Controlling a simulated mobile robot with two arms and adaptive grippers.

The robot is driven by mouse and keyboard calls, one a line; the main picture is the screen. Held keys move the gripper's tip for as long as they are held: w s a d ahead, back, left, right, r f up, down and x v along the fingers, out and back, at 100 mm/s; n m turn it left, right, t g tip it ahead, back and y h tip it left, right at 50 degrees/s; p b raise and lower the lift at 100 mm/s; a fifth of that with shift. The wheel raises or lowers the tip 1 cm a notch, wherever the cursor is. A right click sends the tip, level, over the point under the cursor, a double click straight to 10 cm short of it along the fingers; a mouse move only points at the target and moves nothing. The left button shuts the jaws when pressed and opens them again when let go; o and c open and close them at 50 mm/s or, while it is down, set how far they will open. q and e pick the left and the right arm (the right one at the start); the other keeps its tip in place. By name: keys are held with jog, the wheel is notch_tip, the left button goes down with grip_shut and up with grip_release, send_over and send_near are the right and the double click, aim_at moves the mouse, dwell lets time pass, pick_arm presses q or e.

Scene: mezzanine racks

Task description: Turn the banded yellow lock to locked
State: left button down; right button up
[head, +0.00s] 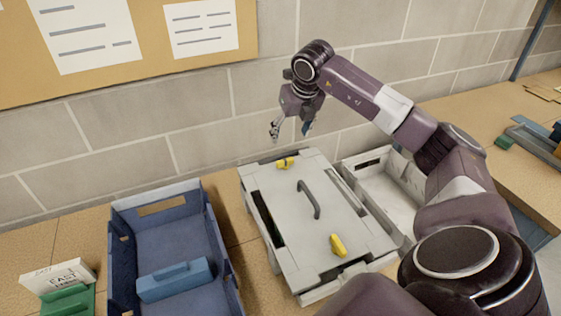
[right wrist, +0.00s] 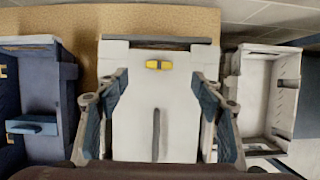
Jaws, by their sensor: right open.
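A pale grey lidded case (head: 315,205) stands on the bench with a dark handle (head: 309,199) in the middle of its lid. One yellow lock (head: 285,163) sits at the lid's far end and appears to carry a darker band. It also shows in the right wrist view (right wrist: 158,65), lying crosswise. A second yellow lock (head: 337,245) at the near end looks plain and lies lengthwise. My right gripper (head: 290,129) is open and empty above the far end, apart from the far lock. In the right wrist view its fingers (right wrist: 158,84) are spread wide. My left gripper is not visible.
A blue crate (head: 222,240) with a blue block stands left of the case, and a white crate (head: 385,163) stands close on its right. A small card and green holder (head: 68,300) are at lower left. The block wall (head: 150,140) rises behind the bench.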

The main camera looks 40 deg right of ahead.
jog(key=b, duration=0.4)
send_near(285, 160)
jog(key=p+x, duration=0.2)
jog(key=x, duration=0.6)
jog(key=shift+w+f, duration=0.15)
jog(key=shift+f, duration=0.25)
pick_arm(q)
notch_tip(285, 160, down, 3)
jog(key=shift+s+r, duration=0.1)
pick_arm(e)
jog(key=shift+c, duration=0.7)
jog(key=shift+d, duration=0.1)
grip_shut()
